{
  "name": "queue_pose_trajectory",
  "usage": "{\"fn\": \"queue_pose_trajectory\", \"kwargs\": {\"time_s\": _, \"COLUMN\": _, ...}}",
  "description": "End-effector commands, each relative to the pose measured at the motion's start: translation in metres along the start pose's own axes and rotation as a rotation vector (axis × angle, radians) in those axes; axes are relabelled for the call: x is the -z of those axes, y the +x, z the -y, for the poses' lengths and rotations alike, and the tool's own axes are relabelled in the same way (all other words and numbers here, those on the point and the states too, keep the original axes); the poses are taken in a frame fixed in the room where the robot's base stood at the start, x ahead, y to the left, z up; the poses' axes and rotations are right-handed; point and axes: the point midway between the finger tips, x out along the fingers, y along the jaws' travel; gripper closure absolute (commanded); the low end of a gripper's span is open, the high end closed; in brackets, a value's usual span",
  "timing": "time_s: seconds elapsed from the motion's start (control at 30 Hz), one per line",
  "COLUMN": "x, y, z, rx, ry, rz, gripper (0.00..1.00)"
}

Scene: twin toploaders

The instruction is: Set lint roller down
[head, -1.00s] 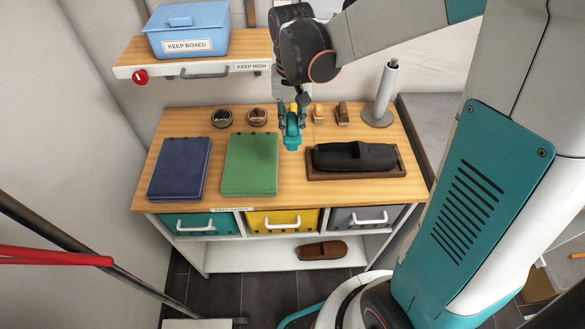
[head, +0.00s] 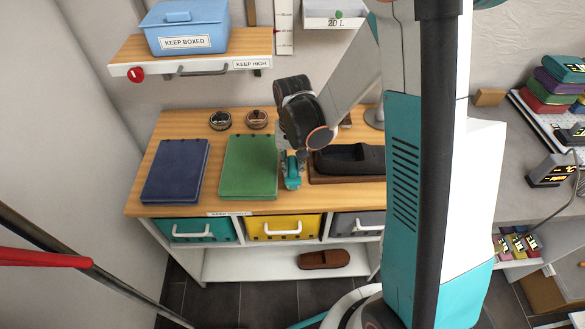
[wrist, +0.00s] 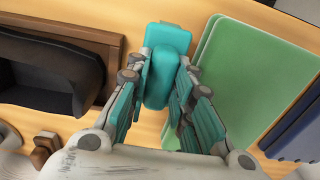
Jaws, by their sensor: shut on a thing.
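My gripper (head: 290,158) is low over the wooden counter (head: 175,124), between the green notebook (head: 248,168) and a dark wooden tray (head: 318,179). It is shut on a teal thing, which I take to be the lint roller (head: 292,181). I cannot tell whether the roller touches the counter. My arm and the fingers hide part of it.
A blue notebook (head: 175,172) lies left of the green one. A black shoe-like thing (head: 350,158) rests in the tray. Two small round tins (head: 220,120) (head: 257,118) stand at the back. A shelf (head: 130,69) holding a blue box (head: 187,28) hangs above.

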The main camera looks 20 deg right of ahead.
Motion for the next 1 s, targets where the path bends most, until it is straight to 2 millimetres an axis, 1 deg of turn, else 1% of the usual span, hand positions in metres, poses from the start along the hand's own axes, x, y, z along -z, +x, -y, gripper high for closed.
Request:
{"fn": "queue_pose_trajectory", "kwargs": {"time_s": 0.03, "x": 0.0006, "y": 0.0094, "z": 0.0002, "rx": 0.000, "ry": 0.000, "rz": 0.000, "gripper": 0.98}}
{"fn": "queue_pose_trajectory", "kwargs": {"time_s": 0.1, "x": 0.0000, "y": 0.0137, "z": 0.0000, "rx": 0.000, "ry": 0.000, "rz": 0.000, "gripper": 0.98}}
{"fn": "queue_pose_trajectory", "kwargs": {"time_s": 0.33, "x": -0.0002, "y": 0.0128, "z": 0.0000, "rx": 0.000, "ry": 0.000, "rz": 0.000, "gripper": 0.98}}
{"fn": "queue_pose_trajectory", "kwargs": {"time_s": 0.47, "x": -0.0001, "y": 0.0166, "z": 0.0000, "rx": 0.000, "ry": 0.000, "rz": 0.000, "gripper": 0.98}}
{"fn": "queue_pose_trajectory", "kwargs": {"time_s": 0.5, "x": -0.0001, "y": 0.0159, "z": 0.0000, "rx": 0.000, "ry": 0.000, "rz": 0.000, "gripper": 0.72}}
{"fn": "queue_pose_trajectory", "kwargs": {"time_s": 0.57, "x": -0.0001, "y": 0.0154, "z": 0.0000, "rx": 0.000, "ry": 0.000, "rz": 0.000, "gripper": 0.59}}
{"fn": "queue_pose_trajectory", "kwargs": {"time_s": 0.87, "x": 0.0000, "y": 0.0152, "z": 0.0000, "rx": 0.000, "ry": 0.000, "rz": 0.000, "gripper": 0.59}}
{"fn": "queue_pose_trajectory", "kwargs": {"time_s": 1.0, "x": 0.0000, "y": 0.0115, "z": 0.0000, "rx": 0.000, "ry": 0.000, "rz": 0.000, "gripper": 0.59}}
